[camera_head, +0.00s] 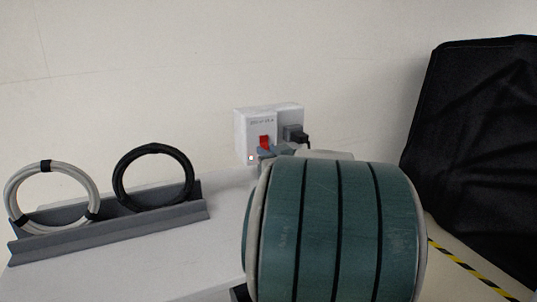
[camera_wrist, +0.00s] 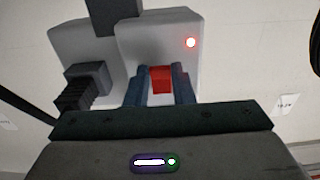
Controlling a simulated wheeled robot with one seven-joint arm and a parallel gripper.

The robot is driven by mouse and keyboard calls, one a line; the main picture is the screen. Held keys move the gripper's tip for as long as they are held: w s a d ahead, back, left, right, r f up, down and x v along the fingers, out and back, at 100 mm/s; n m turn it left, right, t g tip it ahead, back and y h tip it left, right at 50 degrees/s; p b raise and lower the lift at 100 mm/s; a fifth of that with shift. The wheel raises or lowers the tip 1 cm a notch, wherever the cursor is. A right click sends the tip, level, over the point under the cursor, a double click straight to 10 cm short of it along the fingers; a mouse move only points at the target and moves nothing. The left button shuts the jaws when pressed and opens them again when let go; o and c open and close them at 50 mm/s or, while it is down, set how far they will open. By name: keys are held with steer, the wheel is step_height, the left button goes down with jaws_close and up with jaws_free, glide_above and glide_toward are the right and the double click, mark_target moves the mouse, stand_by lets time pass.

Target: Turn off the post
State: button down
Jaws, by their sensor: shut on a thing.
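The post is a white wall box (camera_head: 254,122) with a red switch (camera_head: 264,142) on its left half and a black plug (camera_head: 296,136) on its right half. A small pale light (camera_head: 251,158) shows at its lower left. In the head view my gripper (camera_head: 268,153) is mostly hidden behind my arm.
A grey rack (camera_head: 120,232) with a white cable coil (camera_head: 20,178) and a black coil (camera_head: 122,170) stands on the pale surface at left. A black covered cart (camera_head: 480,130) stands at right, near yellow-black floor tape (camera_head: 465,268).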

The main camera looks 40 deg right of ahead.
steer(key=t+b, duration=0.1)
steer(key=b, duration=0.2)
steer(key=shift+w+f+b, duration=0.1)
steer(key=shift+f+b, duration=0.25)
steer(key=shift+b, duration=0.05)
steer(key=shift+r, duration=0.15)
steer(key=c, duration=1.2)
jaws_free()
steer(key=shift+c, duration=0.2)
steer(key=p+v, duration=0.2)
steer(key=v, duration=1.1)
steer(key=shift+s+f, duration=0.3)
steer(key=shift+s, duration=0.05)
steer(key=shift+a, duration=0.1)
